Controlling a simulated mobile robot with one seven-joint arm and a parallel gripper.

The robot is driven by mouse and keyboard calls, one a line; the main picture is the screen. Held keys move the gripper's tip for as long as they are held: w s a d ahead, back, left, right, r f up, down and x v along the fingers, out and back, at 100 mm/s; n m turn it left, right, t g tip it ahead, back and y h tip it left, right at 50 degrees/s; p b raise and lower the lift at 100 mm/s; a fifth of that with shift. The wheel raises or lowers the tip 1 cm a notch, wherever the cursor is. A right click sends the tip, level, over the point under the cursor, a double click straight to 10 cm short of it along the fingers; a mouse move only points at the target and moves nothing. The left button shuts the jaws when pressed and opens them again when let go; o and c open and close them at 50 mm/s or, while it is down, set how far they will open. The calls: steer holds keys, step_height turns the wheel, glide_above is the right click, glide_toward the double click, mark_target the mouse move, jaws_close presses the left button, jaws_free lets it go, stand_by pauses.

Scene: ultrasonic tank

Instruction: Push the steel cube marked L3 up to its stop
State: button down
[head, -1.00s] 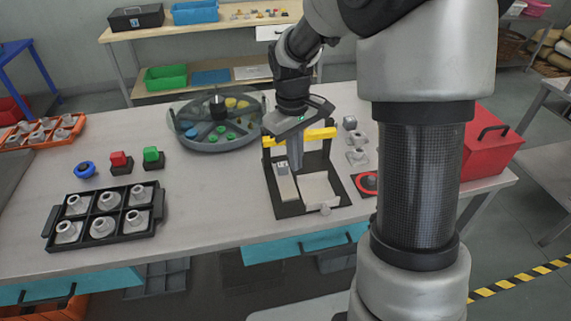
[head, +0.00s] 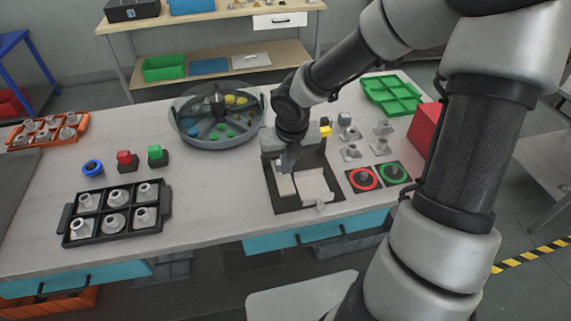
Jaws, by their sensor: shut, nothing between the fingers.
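A black fixture (head: 300,208) stands on the bench with two pale plates, a narrow left one (head: 286,187) and a wider right one (head: 315,186). My gripper (head: 285,166) is shut and empty, pointing down over the left part of the fixture near the narrow plate's far end. A small grey cube (head: 344,119) sits behind the fixture to the right. No L3 marking is readable at this size. A cube in the left channel, and any stop there, would be hidden by my gripper. I cannot tell whether my gripper touches anything.
A round sorting tray (head: 218,120) stands behind left. Several grey flanged parts (head: 380,147) and red and green ringed discs (head: 363,179) lie to the right. A black tray (head: 115,218) holds parts at left; bench between is clear.

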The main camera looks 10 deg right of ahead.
mark_target(279, 163)
steer(key=b+x, duration=0.3)
steer(key=x, duration=0.5)
steer(key=w, duration=0.3)
steer(key=shift+w, duration=0.55)
steer(key=shift+p, duration=0.3)
steer(key=shift+w+p, duration=0.95)
steer(key=shift+w, duration=0.55)
